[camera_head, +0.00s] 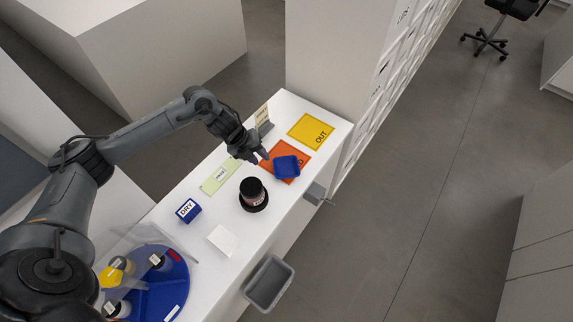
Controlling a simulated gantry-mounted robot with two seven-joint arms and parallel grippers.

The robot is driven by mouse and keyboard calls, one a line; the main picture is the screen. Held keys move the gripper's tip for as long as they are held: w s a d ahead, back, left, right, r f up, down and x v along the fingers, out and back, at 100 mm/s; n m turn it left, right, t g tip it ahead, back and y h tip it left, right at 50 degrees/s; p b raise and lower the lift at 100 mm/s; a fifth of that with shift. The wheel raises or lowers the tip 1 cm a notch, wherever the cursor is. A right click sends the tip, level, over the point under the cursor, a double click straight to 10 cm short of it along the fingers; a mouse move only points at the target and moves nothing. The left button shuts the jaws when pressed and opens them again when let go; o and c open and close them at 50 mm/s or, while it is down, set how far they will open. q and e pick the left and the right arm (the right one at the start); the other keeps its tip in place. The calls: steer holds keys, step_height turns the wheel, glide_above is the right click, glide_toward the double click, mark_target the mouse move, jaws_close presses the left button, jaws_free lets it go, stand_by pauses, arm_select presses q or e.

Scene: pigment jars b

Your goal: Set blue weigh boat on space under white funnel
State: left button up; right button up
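The blue weigh boat (286,167) is a small square tray. It sits over the orange mat (299,155) on the white bench, toward its far end. My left gripper (257,158) is just left of the boat, with its fingers apart and nothing visible between them. Whether a fingertip touches the boat is too small to tell. I cannot make out a white funnel for certain. My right gripper is not in view.
A yellow OUT mat (311,131) lies beyond the orange one. A black jar (254,194), green labelled card (220,175), blue DRY block (188,210) and white square (222,240) stand nearer. A blue round tray (166,285) holds several jars. A grey bin (269,284) hangs at the bench side.

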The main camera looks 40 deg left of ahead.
mark_target(274, 175)
arm_select(q)
steer(key=x, duration=0.5)
steer(key=shift+w, duration=0.1)
steer(key=shift+a+x, duration=0.15)
steer(key=shift+x, duration=1.35)
steer(key=shift+a+x, duration=0.15)
steer(key=shift+x, duration=1.35)
steer(key=shift+f, duration=0.1)
jaws_close()
